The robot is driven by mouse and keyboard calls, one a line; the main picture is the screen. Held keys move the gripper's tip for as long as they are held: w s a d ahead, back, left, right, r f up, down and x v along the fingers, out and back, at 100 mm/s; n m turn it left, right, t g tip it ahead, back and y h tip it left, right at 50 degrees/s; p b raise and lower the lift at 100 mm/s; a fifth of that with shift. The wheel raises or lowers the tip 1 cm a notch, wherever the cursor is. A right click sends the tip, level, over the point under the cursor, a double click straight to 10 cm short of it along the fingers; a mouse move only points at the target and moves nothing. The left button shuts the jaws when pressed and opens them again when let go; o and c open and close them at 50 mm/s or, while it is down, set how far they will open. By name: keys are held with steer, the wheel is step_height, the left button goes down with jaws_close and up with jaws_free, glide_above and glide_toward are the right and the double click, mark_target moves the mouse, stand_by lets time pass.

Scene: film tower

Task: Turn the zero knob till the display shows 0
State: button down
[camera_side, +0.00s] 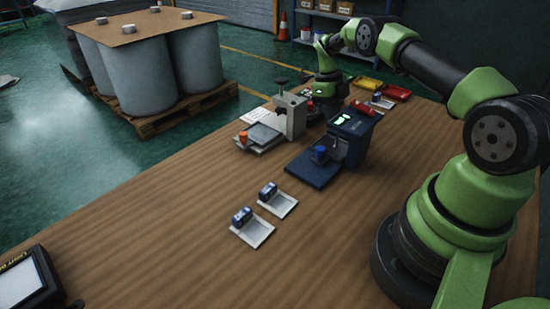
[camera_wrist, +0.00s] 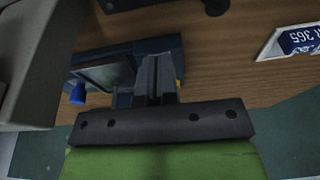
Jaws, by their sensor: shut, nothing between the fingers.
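A dark blue gauge (camera_side: 350,138) stands on the wooden table with a lit green display (camera_side: 341,119); its digits are too small to read. A blue knob (camera_side: 320,153) sits at its front, above the flat base. In the wrist view a dark blue instrument (camera_wrist: 125,55) shows beneath my gripper, with a blue knob (camera_wrist: 78,95) to the left of the fingers. I cannot tell which knob is the zero knob. My gripper (camera_wrist: 155,75) is shut and empty, with its fingers over the instrument. In the side view, it is behind the gauges, partly hidden; contact cannot be told.
Two white trays (camera_side: 254,233) with small blue pieces lie in front. Red and yellow bins (camera_side: 396,92) are at the back. The table's front left is mostly clear.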

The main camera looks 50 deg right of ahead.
steer(key=shift+w+a+f, duration=0.2)
steer(key=shift+a+f, duration=0.05)
steer(key=shift+f, duration=0.15)
steer(key=shift+r, duration=0.15)
steer(key=s+v, duration=0.1)
steer(key=v, duration=0.5)
steer(key=shift+s, duration=0.2)
steer(key=shift+d+r, duration=0.15)
steer(key=shift+r, duration=0.05)
steer(key=shift+w+x, duration=0.2)
steer(key=shift+x, duration=1.3)
steer(key=shift+w+x, duration=0.2)
steer(key=shift+x, duration=1.35)
steer(key=shift+f, duration=0.25)
